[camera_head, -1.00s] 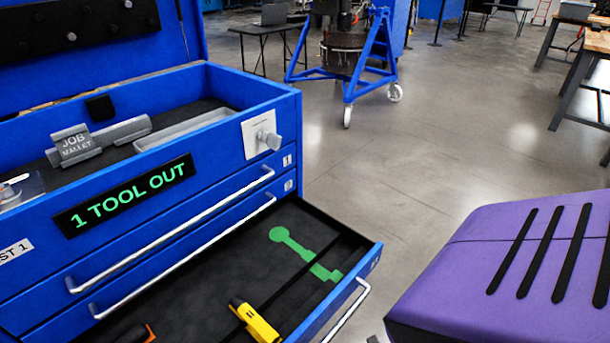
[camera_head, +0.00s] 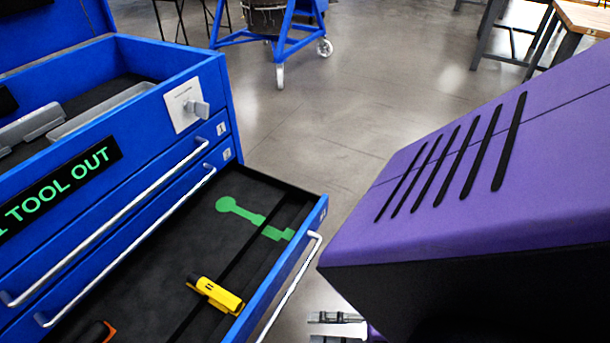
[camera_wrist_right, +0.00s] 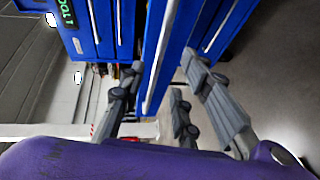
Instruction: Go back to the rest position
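My right gripper (camera_head: 332,328) shows at the bottom of the head view, partly hidden at the picture edge and by my purple arm. In the right wrist view its grey fingers (camera_wrist_right: 163,85) stand well apart with nothing held between them. It is outside the open drawer (camera_head: 150,262), to the right of the drawer's front handle (camera_head: 292,285). The fingers look apart from the cabinet, though the wrist view shows the blue drawer fronts (camera_wrist_right: 165,55) beyond them. My left gripper is not in view.
The blue tool cabinet (camera_head: 152,125) fills the left. Its open drawer holds a yellow tool (camera_head: 216,295), an orange-ended tool (camera_head: 98,333) and a green tool outline (camera_head: 240,212). A blue wheeled stand (camera_head: 280,45) is behind. Grey floor (camera_head: 385,95) between them is clear.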

